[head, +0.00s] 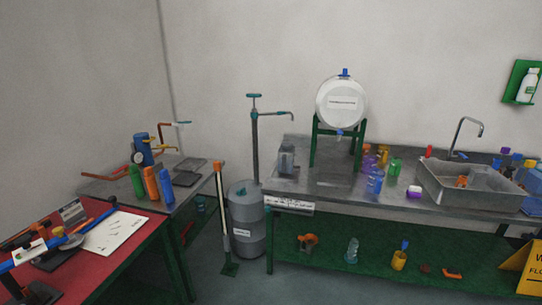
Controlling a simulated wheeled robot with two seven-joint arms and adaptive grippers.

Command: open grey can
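A large grey drum (249,243) with a white label stands on the floor between the two workbenches. A hand pump (256,145) with a teal handle and a side spout rises from its top. A small grey container (287,160) stands upright at the left end of the right metal bench. Its cap or opening is too small to make out. I cannot tell which of the two is the grey can. Neither of my grippers is in view.
The right bench (335,198) carries a white tank (342,103) on a green stand, coloured bottles and a sink (470,186). A red table (110,262) with tools is at front left. A post (223,215) stands before the drum. A yellow sign (524,270) is at right.

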